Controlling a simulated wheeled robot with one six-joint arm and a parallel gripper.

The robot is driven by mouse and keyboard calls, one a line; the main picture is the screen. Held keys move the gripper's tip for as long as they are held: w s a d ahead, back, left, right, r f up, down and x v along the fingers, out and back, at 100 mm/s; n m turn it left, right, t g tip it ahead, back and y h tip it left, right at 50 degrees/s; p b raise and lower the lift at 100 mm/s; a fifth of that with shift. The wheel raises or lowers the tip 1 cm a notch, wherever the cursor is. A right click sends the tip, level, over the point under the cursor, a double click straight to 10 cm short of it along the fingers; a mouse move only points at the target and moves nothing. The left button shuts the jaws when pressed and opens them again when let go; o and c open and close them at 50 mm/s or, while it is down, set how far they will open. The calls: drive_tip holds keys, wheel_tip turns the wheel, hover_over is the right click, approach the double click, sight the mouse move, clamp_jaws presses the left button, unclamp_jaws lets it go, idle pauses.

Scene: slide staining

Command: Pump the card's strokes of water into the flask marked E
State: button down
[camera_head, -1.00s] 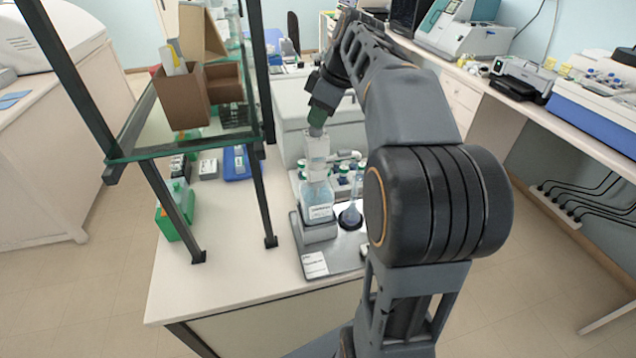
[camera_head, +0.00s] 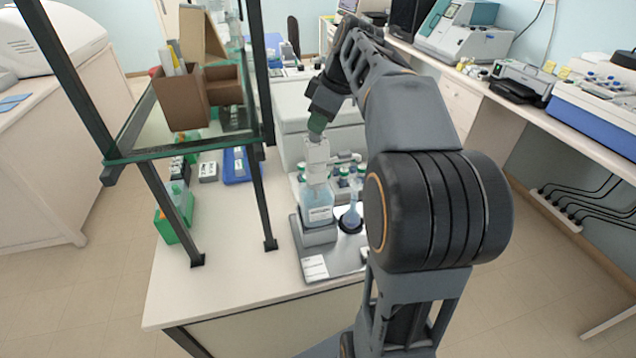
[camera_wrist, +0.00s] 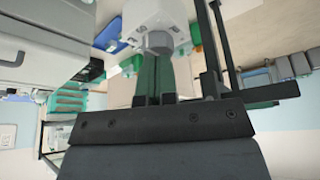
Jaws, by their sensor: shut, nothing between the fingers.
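A clear bottle (camera_head: 317,206) with a white pump head (camera_head: 316,158) stands upright on a grey tray (camera_head: 340,262). My gripper (camera_head: 316,134) is above the pump head, its green fingers shut and empty, tips pointing down at its top. In the wrist view the closed fingers (camera_wrist: 157,58) meet or nearly meet the white pump head (camera_wrist: 157,18); I cannot tell whether they touch. A small flask (camera_head: 351,217) with bluish contents stands right of the bottle; its mark is not readable. A white card (camera_head: 315,267) lies on the tray's front; its text is too small to read.
Several green-capped bottles (camera_head: 345,172) stand behind the flask. A dark-framed glass shelf (camera_head: 185,148) holding brown boxes (camera_head: 182,98) rises left of the bottle. A green rack (camera_head: 175,222) is below it. The table's front left (camera_head: 215,295) is clear.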

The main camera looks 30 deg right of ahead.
idle(0.3)
drive_tip(key=shift+r+p, duration=2.55)
drive_tip(key=shift+r, duration=0.4)
wheel_tip(320, 180, up, 5)
drive_tip(key=p, duration=0.4)
drive_tip(key=s+a+f+m+t+h+b, duration=0.1)
drive_tip(key=s+a+f+m, duration=0.3)
drive_tip(key=s+f, duration=0.4)
drive_tip(key=s+a+f+m+h+b, duration=0.2)
drive_tip(key=s+a+f+m, duration=0.3)
drive_tip(key=s+f, duration=0.3)
wheel_tip(320, 180, down, 4)
drive_tip(key=shift+a+r+m+t+b, duration=0.3)
drive_tip(key=shift+m+t, duration=0.1)
drive_tip(key=shift+m, duration=0.1)
